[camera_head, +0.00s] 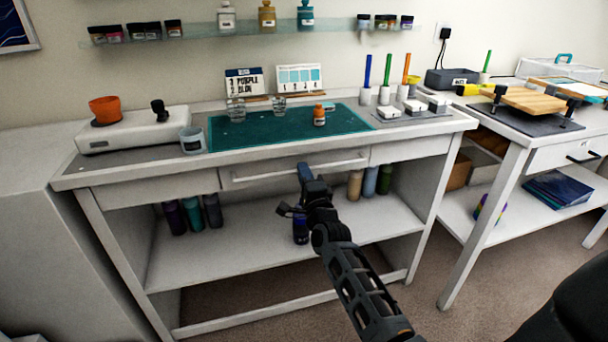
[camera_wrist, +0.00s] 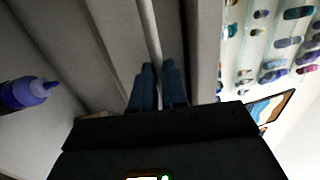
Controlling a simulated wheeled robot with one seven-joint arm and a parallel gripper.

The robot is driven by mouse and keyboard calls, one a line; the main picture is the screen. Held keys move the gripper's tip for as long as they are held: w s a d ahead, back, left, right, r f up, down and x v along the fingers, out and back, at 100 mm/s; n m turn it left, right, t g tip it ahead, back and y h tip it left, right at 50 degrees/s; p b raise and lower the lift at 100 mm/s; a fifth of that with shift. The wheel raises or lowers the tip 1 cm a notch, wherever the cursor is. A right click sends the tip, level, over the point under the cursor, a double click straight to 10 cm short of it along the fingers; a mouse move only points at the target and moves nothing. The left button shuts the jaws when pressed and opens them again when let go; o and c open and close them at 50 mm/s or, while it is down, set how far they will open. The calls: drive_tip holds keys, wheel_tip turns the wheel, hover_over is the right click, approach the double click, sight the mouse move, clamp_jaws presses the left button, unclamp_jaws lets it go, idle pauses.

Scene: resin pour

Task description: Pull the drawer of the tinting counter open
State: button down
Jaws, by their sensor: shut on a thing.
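The tinting counter (camera_head: 140,170) is white, with a wide middle drawer (camera_head: 262,180) under its top. The drawer front looks about level with the panels beside it; I cannot tell whether there is a small gap. A pale bar handle (camera_head: 342,163) runs across the drawer front. My gripper (camera_head: 303,172) is at the middle of this handle, its arm reaching up from below. In the wrist view my gripper's two blue fingers (camera_wrist: 159,85) are shut on the handle bar (camera_wrist: 154,40), which passes between them. The fingers hide that part of the bar.
A dark blue bottle (camera_head: 300,228) stands on the lower shelf (camera_head: 230,245), below my gripper; more bottles stand behind. A second table (camera_head: 500,185) stands to the right. Floor in front shows carpet.

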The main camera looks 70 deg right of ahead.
drive_tip(key=shift+s+a, duration=0.1)
drive_tip(key=r+p+v, duration=0.2)
drive_tip(key=r+v, duration=0.1)
drive_tip(key=v, duration=1.5)
drive_tip(key=shift+s+a, duration=0.15)
drive_tip(key=shift+a, duration=0.15)
drive_tip(key=shift+r, duration=0.1)
drive_tip(key=c, duration=1.2)
unclamp_jaws()
drive_tip(key=v, duration=0.7)
drive_tip(key=shift+s+a, duration=0.25)
drive_tip(key=shift+a, duration=0.05)
